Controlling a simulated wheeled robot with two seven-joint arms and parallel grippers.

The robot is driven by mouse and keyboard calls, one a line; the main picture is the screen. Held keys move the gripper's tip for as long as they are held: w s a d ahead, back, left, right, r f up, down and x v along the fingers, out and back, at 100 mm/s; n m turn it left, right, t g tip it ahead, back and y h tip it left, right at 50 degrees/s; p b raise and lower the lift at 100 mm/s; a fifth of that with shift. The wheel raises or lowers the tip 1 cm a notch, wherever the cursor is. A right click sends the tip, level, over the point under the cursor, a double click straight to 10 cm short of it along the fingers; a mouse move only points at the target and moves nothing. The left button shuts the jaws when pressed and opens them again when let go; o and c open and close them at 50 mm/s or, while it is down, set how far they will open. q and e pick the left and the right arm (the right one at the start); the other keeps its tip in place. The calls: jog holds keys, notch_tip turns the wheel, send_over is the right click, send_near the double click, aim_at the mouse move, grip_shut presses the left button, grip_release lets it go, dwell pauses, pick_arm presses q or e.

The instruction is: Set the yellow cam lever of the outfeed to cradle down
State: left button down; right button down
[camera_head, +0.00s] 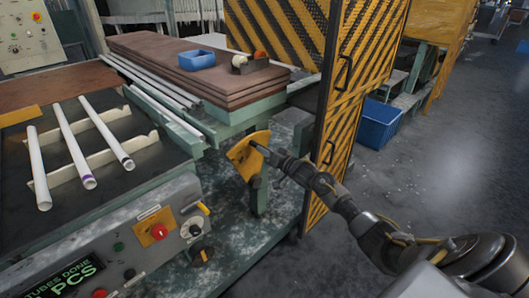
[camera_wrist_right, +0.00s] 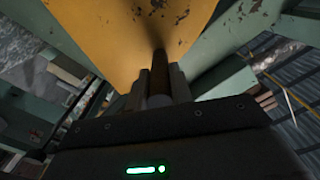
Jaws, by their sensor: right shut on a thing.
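The yellow cam lever (camera_head: 248,156) is a worn, fan-shaped yellow plate on a green post, below the front corner of the outfeed bench. It fills the top of the right wrist view (camera_wrist_right: 130,35), with a dark round handle (camera_wrist_right: 159,75) standing out from it. My right gripper (camera_head: 263,149) reaches in from the right and is at the plate. In the right wrist view its fingers (camera_wrist_right: 158,92) are shut on the handle. The gripper hides part of the handle. My left gripper is not in view.
A yellow-black striped guard door (camera_head: 345,110) stands just right of and behind my right arm. White tubes (camera_head: 75,145) lie on notched rails at the left. A control panel (camera_head: 155,235) with a red knob is in front. A blue tray (camera_head: 197,59) sits on stacked brown boards (camera_head: 160,60).

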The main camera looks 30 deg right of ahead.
jog(key=shift+r, duration=0.1)
jog(key=c, duration=1.3)
grip_release()
jog(key=shift+o, duration=0.2)
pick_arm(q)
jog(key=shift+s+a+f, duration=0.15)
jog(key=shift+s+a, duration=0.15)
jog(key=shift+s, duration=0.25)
pick_arm(e)
jog(key=v, duration=1)
jog(key=shift+s, duration=0.35)
jog(key=shift+d, duration=0.1)
